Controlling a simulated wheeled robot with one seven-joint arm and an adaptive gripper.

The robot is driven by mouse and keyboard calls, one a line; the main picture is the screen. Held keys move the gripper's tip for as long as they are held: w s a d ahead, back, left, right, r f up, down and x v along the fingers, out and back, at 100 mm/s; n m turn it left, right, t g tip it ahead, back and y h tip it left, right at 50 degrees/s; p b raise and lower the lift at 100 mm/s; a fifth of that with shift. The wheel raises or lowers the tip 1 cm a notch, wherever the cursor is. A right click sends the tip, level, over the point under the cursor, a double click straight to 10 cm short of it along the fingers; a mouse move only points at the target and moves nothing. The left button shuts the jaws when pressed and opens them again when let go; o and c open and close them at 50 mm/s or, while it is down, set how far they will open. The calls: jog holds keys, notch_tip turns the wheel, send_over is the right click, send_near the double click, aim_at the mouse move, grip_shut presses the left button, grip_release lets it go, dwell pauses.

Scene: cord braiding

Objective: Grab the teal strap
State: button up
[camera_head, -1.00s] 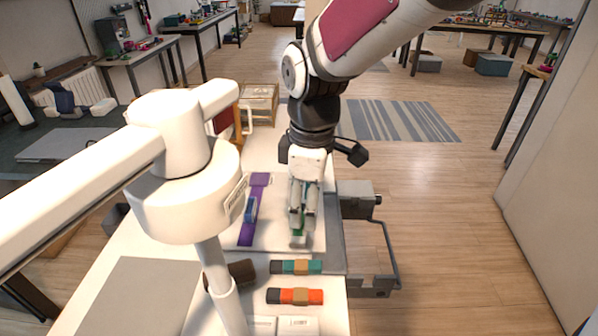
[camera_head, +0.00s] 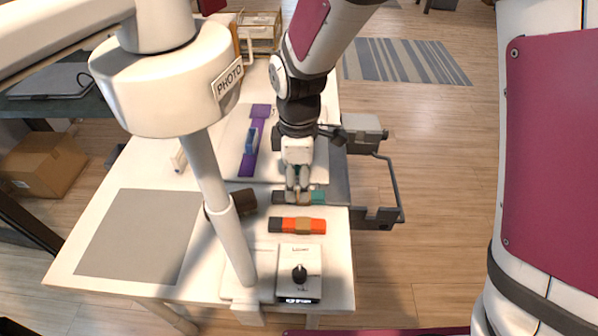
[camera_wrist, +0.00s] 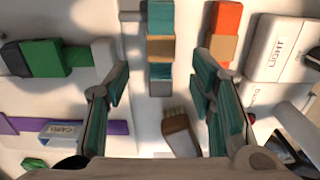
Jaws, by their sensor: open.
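The teal strap (camera_head: 318,197) lies rolled or folded on the white table, with a tan band around its middle and a dark grey end. In the head view my gripper (camera_head: 298,189) is right over it and hides part of it. In the wrist view the teal strap (camera_wrist: 160,22) runs up the middle, its grey end towards me. My gripper (camera_wrist: 163,85) is open there, one finger on each side of the strap line, with nothing between the pads. I cannot tell how high the fingertips are above it.
An orange strap (camera_head: 310,226) lies just in front, with a light control box (camera_head: 300,262) nearer. A purple strap (camera_head: 249,160) lies behind left. A green strap (camera_wrist: 45,58) and a brush (camera_wrist: 178,132) show in the wrist view. A white photo stand (camera_head: 212,180) rises at left.

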aim_at(298, 194)
notch_tip(298, 194, down, 5)
jog(key=shift+r+b, duration=0.1)
jog(key=shift+b, duration=0.2)
grip_shut()
